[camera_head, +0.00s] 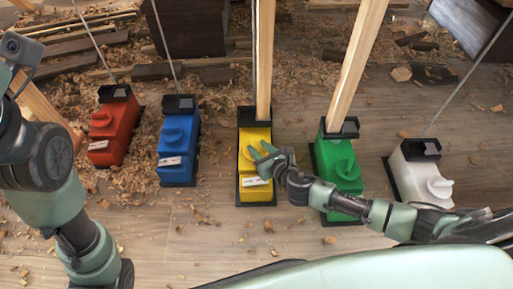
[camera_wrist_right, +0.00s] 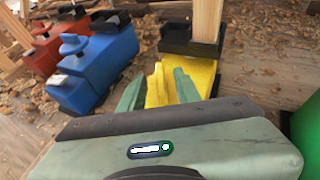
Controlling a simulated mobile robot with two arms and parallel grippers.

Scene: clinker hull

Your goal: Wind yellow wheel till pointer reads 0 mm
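The yellow unit (camera_head: 256,133) stands on the floor in the middle of the head view, with a wooden post rising from its dark top bracket. Its yellow wheel (camera_wrist_right: 156,80) shows as a raised grip in the right wrist view. My right gripper (camera_head: 262,151) is over the unit's top. In the right wrist view its two green fingers (camera_wrist_right: 158,88) stand apart, one on each side of the wheel grip; I cannot tell whether they touch it. A white label (camera_head: 257,181) is on the unit's lower face; pointer and reading are too small to make out. My left gripper is out of view.
Red (camera_head: 114,127) and blue (camera_head: 178,142) units stand to the left. Green (camera_head: 338,160) and white (camera_head: 416,174) units stand to the right, the green one behind my right forearm. Posts and rods rise from them. Shavings and planks litter the back; the front floor is mostly clear.

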